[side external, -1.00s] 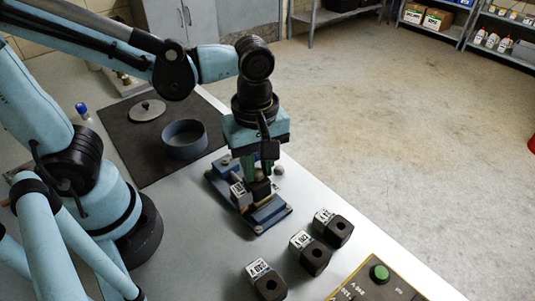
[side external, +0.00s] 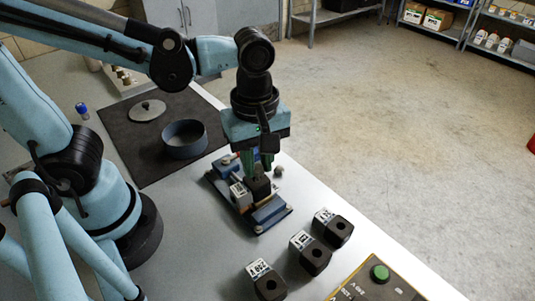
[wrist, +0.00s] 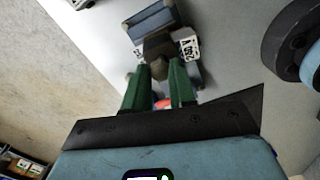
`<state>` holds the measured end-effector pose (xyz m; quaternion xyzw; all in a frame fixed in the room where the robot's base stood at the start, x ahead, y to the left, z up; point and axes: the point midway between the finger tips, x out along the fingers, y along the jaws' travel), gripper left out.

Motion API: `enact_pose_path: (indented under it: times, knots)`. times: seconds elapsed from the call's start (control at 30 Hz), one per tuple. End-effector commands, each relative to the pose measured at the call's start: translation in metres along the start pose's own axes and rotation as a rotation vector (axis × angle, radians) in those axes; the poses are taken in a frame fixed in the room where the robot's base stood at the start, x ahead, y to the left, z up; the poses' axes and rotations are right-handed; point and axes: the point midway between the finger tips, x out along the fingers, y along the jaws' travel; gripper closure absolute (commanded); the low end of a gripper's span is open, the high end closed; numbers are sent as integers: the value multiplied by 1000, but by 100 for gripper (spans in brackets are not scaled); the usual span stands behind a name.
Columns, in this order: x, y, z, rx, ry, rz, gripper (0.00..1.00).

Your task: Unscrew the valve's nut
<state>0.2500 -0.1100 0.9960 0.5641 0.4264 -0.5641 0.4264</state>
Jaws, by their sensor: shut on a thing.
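The valve (side external: 250,196) sits in a blue fixture on the bench, with a dark block and white label on it. My gripper (side external: 261,170) is directly above the valve, pointing down. In the wrist view the green fingers (wrist: 160,74) are closed on a small grey-brown nut (wrist: 159,69) at the top of the valve. I cannot tell whether the nut is clear of its thread.
Three dark blocks with white labels (side external: 315,258) stand in front of the fixture. A control box with a green button (side external: 380,272) is at the front right. A blue-grey round dish (side external: 184,141) and a grey lid (side external: 148,110) lie on a dark mat behind.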

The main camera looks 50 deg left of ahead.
Motion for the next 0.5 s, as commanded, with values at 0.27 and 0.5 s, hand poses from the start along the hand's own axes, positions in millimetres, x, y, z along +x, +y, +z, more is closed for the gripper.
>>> enact_pose_path:
  times: [0.27,0.5]
  knots:
    - [-4,0,0,0,0,0,95]
    - [-15,0,0,0,0,0,95]
